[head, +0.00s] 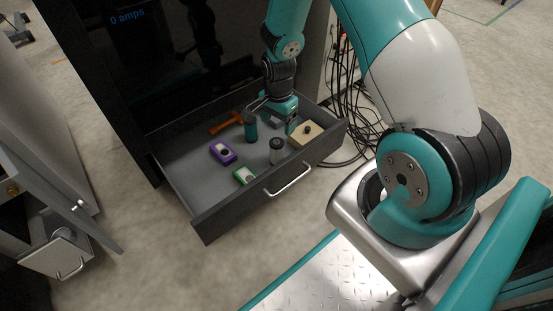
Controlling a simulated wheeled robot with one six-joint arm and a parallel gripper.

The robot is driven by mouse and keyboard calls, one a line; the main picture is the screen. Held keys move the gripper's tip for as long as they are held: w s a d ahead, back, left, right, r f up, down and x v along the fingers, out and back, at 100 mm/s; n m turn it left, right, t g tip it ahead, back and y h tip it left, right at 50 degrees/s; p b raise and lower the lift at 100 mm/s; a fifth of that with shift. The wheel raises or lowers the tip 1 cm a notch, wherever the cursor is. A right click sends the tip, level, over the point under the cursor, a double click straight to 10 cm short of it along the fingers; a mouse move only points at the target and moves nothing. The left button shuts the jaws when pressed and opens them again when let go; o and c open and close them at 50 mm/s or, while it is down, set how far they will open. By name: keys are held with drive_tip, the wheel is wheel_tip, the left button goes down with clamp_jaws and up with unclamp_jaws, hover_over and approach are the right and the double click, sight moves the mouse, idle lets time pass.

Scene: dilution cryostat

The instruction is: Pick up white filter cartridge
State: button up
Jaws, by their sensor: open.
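My gripper (273,117) reaches down into the back right of the drawer. It is open, and nothing shows between its fingers. It is behind the cartridge and apart from it in the picture. The exact gap and height are hard to tell from this one view.
The open drawer (184,190) also holds a teal cylinder (251,128) close left of my gripper, an orange-handled tool (226,124), a purple box (223,153), a green-and-white box (244,175) and a beige block with a black knob (310,138). Black cables (350,120) hang at right.

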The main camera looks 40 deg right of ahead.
sight(278, 142)
wheel_tip(278, 142, down, 7)
drive_tip(key=b, duration=0.3)
drive_tip(key=shift+b, duration=0.3)
drive_tip(key=f+b, duration=0.5)
drive_tip(key=shift+w+a+f, duration=0.1)
drive_tip(key=shift+a+f, duration=0.1)
drive_tip(key=shift+a, duration=0.05)
drive_tip(key=shift+r, duration=0.1)
drive_tip(key=c, duration=1.1)
drive_tip(key=shift+r, duration=0.1)
